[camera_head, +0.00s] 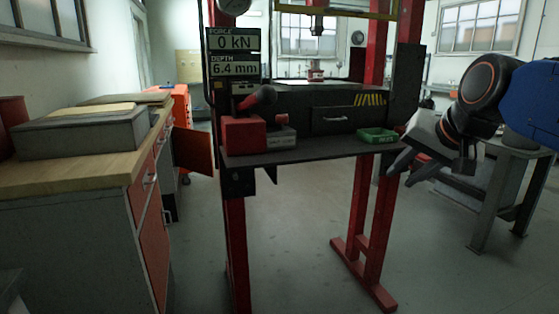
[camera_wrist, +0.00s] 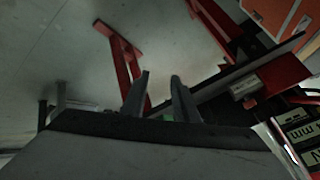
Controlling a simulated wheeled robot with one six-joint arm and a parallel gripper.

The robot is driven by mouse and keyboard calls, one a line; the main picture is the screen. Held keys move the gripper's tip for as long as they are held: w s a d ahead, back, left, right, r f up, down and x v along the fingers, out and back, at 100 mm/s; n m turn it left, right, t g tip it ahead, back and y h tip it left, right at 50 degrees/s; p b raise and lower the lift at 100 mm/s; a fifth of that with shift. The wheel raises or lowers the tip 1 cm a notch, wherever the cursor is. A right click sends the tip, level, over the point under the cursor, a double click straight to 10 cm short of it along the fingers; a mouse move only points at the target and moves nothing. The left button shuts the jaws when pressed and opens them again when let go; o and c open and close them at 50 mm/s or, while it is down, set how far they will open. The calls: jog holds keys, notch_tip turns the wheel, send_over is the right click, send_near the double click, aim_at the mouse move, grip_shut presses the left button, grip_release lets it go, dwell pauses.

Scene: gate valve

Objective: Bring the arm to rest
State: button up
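My gripper (camera_head: 400,174) hangs at the right of the head view, to the right of the press shelf and apart from it. Its two fingers point down and left. In the wrist view my gripper (camera_wrist: 160,85) shows two grey fingers with a gap between them, open and empty. My arm, with blue and dark links, comes in from the right edge. Nothing is seen touching the fingers.
A red-framed press (camera_head: 375,190) stands in the middle, its displays reading 0 kN and 6.4 mm. Its shelf (camera_head: 310,151) bears a red box (camera_head: 243,136) and a green tray (camera_head: 377,135). A wooden-topped bench (camera_head: 85,172) is at left, a grey table (camera_head: 495,190) at right.

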jog(key=s+d+f+n+g, duration=0.1)
jog(key=s+f+n, duration=0.1)
jog(key=s+f, duration=0.6)
jog(key=s+d+f+n+g+h, duration=0.1)
jog(key=s+f+n+g, duration=0.1)
jog(key=s+f, duration=0.7)
notch_tip(320, 180, down, 8)
jog(key=shift+s+f+n+h, duration=0.1)
jog(key=shift+s+n+h, duration=0.15)
jog(key=shift+n, duration=0.45)
